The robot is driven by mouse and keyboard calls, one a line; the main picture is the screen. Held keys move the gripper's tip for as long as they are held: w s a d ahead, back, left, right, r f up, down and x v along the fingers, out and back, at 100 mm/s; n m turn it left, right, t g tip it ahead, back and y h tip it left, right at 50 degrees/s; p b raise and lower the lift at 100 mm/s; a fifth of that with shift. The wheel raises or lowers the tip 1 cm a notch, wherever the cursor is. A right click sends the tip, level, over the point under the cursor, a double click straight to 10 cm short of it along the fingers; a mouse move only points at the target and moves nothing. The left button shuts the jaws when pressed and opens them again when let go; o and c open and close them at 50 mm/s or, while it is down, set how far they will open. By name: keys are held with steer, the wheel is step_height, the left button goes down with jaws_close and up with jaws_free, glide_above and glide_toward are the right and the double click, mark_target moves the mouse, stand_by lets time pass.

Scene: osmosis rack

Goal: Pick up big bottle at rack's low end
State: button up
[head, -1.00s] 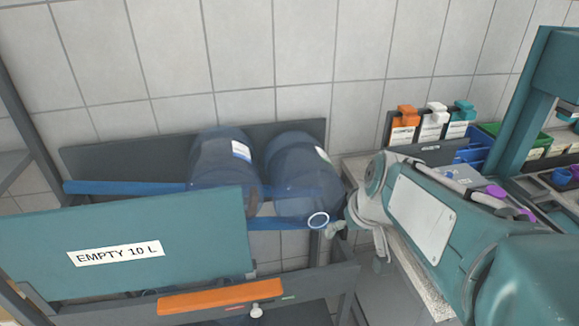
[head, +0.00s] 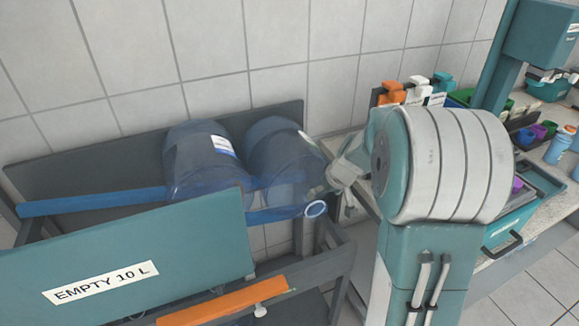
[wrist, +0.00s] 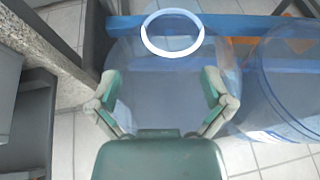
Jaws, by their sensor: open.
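Two big translucent blue bottles lie side by side on the rack's blue rails (head: 92,202). The right-hand big bottle (head: 282,165) is at the rack's right end, its white-ringed mouth (head: 316,209) facing the front right. The other bottle (head: 195,158) lies just left of it. My gripper (head: 338,180) is close by the end bottle's right side, partly hidden by my arm. In the wrist view my open gripper (wrist: 160,76) has its fingers apart over the end bottle (wrist: 150,100), with the white ring (wrist: 172,33) ahead. I cannot tell whether they touch it.
A teal panel labelled EMPTY 10 L (head: 120,265) and an orange strip (head: 222,303) front the rack. A grey board (head: 75,165) stands behind the bottles against the tiled wall. A bench with bottles and boxes (head: 545,190) is to the right.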

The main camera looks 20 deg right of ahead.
mark_target(312, 202)
steer(key=a+f, duration=0.1)
steer(key=w+a+f, duration=0.1)
steer(key=a, duration=0.1)
steer(key=shift+f, duration=0.3)
steer(key=shift+w+d+f, duration=0.15)
steer(key=shift+w+f, duration=0.05)
steer(key=shift+f, duration=0.3)
steer(key=shift+w+d+f, duration=0.15)
steer(key=shift+w+f, duration=0.05)
steer(key=shift+f, duration=0.3)
steer(key=shift+w+d+f, duration=0.1)
steer(key=shift+d+f, duration=0.15)
steer(key=shift+d, duration=0.25)
steer(key=shift+a+r, duration=0.1)
steer(key=shift+a, duration=0.45)
steer(key=c, duration=1.2)
